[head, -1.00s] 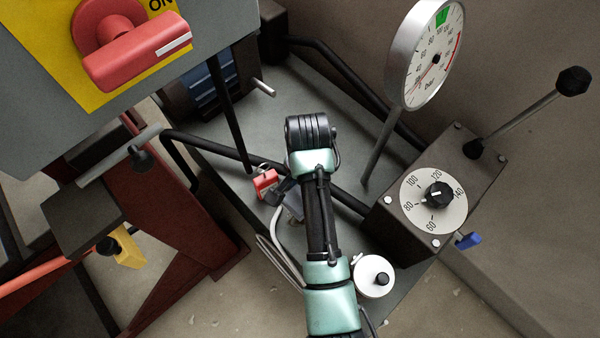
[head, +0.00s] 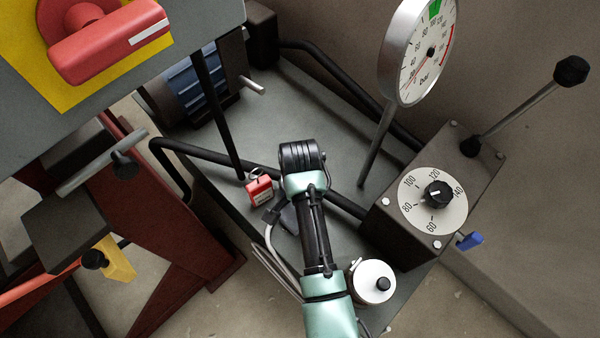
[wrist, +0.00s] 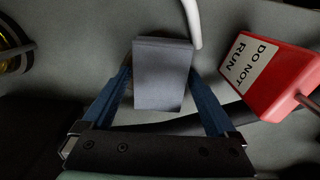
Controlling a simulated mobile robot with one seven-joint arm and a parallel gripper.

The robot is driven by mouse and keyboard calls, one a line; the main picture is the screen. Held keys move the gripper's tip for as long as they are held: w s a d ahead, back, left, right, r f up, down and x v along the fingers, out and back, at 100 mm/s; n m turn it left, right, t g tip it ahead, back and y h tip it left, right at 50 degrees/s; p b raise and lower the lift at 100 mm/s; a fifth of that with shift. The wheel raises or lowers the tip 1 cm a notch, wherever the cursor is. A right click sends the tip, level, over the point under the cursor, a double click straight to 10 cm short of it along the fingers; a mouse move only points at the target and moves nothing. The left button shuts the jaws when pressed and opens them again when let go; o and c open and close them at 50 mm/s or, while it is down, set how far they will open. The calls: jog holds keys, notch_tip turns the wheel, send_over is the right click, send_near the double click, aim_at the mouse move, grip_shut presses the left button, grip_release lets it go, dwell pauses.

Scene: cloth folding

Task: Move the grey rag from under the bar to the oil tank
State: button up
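In the wrist view, a flat grey rectangular piece, which looks like the folded grey rag (wrist: 163,75), sits between the tips of my gripper's blue fingers (wrist: 161,68). The fingers reach its two side edges; whether they press on it is unclear. A black bar (wrist: 255,108) crosses close to the rag's lower edge. In the head view my gripper (head: 279,216) is low by the bar (head: 215,158), left of my arm, and the rag is not distinct there. The grey tank top (head: 305,110) lies under the bar and looks like the oil tank.
A red padlock (head: 259,190) marked DO NOT RUN hangs close to my gripper, and shows right of the rag in the wrist view (wrist: 268,75). A gauge (head: 418,50), a dial box (head: 432,196) and a white round cap (head: 373,281) stand to the right.

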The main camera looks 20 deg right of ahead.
jog(key=shift+o, duration=0.2)
notch_tip(320, 180, up, 12)
jog(key=p, duration=0.4)
jog(key=shift+r, duration=0.2)
jog(key=shift+s+f, duration=0.1)
dwell(0.3)
